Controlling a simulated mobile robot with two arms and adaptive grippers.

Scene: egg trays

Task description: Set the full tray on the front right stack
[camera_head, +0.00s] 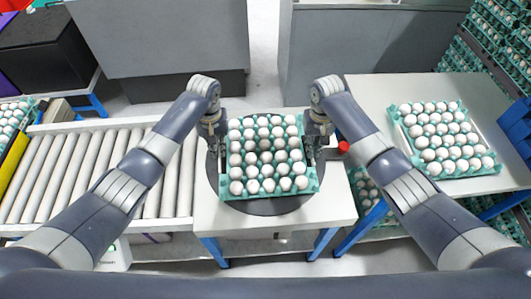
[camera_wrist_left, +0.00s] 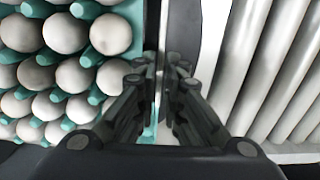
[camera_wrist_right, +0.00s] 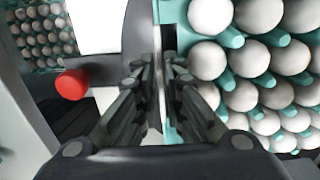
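The full tray (camera_head: 313,186) is teal with white side strips and holds rows of white eggs. It is over the round dark plate of the small middle table; I cannot tell if it touches the plate. My left gripper (camera_head: 213,143) is at its left side, with the fingers nearly together on the side strip, as the left wrist view (camera_wrist_left: 160,72) shows. My right gripper (camera_head: 315,142) is likewise closed on the right side strip, seen in the right wrist view (camera_wrist_right: 158,72). Which stack is the front right one is unclear.
A white table (camera_head: 375,95) at right bears another egg tray (camera_head: 462,171). More egg trays stand at the far right and below, beside the middle table. A roller conveyor (camera_head: 100,170) runs at left. A red button (camera_head: 343,147) is close to my right gripper. Grey cabinets stand behind.

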